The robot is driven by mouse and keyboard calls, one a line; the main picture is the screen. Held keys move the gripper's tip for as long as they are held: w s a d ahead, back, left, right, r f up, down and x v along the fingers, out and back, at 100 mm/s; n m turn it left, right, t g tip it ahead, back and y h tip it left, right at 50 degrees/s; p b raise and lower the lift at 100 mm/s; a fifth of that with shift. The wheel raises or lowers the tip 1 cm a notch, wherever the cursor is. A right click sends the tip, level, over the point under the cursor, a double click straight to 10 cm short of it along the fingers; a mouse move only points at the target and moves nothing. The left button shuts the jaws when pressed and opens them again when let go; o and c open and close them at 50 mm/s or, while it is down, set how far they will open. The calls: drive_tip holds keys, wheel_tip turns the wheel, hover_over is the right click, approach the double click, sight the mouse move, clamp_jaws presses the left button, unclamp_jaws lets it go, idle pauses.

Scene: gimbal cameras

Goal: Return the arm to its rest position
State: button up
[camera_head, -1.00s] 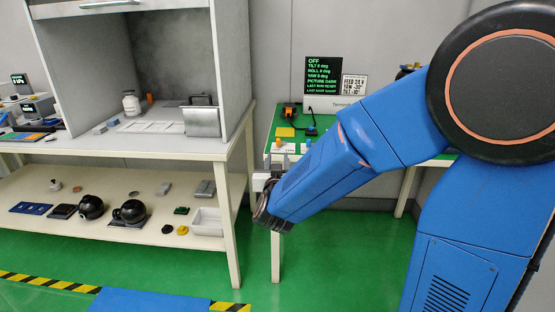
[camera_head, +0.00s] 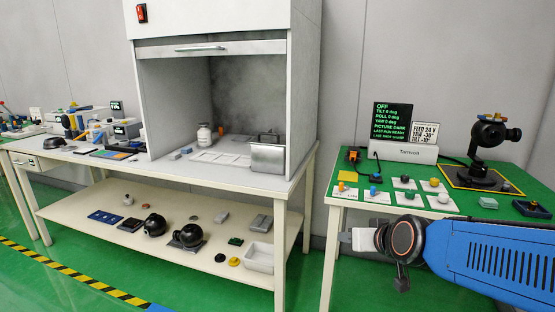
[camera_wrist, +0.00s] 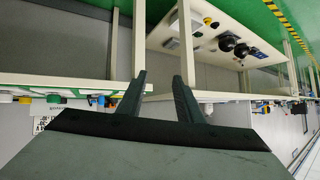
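My arm (camera_head: 490,258) is blue and reaches in from the right edge of the head view. It lies low, roughly level, in front of the green-topped table. My gripper (camera_wrist: 159,78) shows two dark fingers in the wrist view. They stand apart with nothing between them, so it is open and empty. In the head view the dark round wrist and pale end of the arm point left, in front of the table's front edge. The fingers themselves are hard to make out there.
The green-topped table (camera_head: 459,181) carries a black gimbal camera (camera_head: 490,140), a display (camera_head: 393,120) and several small parts on cards. A bench with a grey hood (camera_head: 222,25) stands left, with two black domed units on its lower shelf (camera_head: 130,238). Green floor is free in front.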

drive_tip(key=s+d+f+g, duration=0.1)
drive_tip(key=s+d+g, duration=0.1)
drive_tip(key=s, duration=0.5)
drive_tip(key=s+d+f+g+h, duration=0.1)
drive_tip(key=s+d+g, duration=0.1)
drive_tip(key=s+d, duration=0.2)
drive_tip(key=s+d+f+g+h, duration=0.1)
drive_tip(key=s+d+f+g, duration=0.1)
drive_tip(key=s, duration=0.8)
drive_tip(key=shift+s+d+m, duration=0.3)
drive_tip(key=shift+s+d, duration=0.1)
drive_tip(key=shift+d, duration=0.1)
